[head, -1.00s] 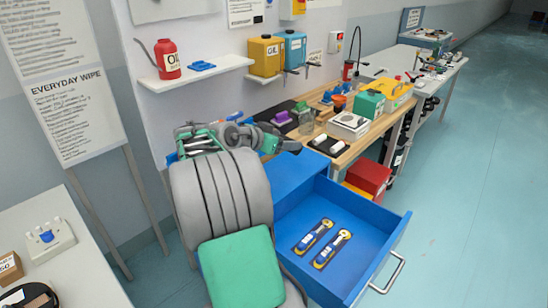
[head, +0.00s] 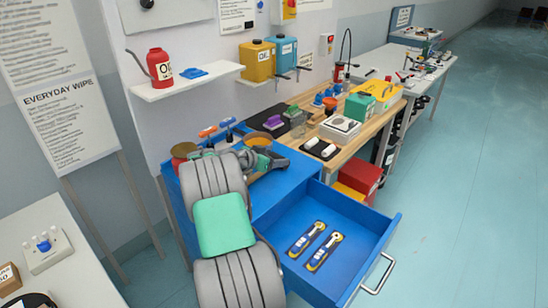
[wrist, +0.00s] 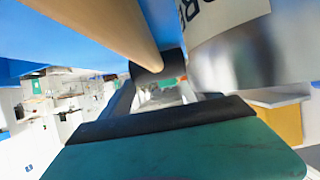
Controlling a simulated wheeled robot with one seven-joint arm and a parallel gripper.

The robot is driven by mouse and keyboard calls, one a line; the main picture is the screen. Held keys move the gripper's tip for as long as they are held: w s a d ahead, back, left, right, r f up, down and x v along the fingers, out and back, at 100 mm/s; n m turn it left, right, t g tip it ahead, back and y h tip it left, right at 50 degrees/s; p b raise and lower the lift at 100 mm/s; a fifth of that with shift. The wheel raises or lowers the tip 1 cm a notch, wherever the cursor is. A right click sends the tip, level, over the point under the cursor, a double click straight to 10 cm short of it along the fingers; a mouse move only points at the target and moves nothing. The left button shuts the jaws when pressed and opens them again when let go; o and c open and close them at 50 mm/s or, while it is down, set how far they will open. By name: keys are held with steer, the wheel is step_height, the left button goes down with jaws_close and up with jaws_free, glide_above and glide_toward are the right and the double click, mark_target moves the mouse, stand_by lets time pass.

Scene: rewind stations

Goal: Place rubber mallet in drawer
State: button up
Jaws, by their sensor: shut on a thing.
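The blue drawer (head: 350,232) is pulled open at the front of the blue cabinet (head: 285,195), with two blue-and-yellow tools (head: 314,246) lying in it. My gripper (head: 278,163) is low over the cabinet top, behind the drawer, partly hidden by my own arm. In the wrist view a tan wooden shaft (wrist: 105,28) with a dark end runs to my gripper's fingers (wrist: 155,90). The gripper is shut on it, and it appears to be the rubber mallet's handle.
A silver container with a lettered label (wrist: 230,45) is close beside the shaft. The workbench (head: 350,150) to the right is crowded. The drawer's right part is bare.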

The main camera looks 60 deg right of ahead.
steer(key=o, duration=1.2)
steer(key=shift+f, duration=0.2)
steer(key=o, duration=0.5)
steer(key=shift+r, duration=0.1)
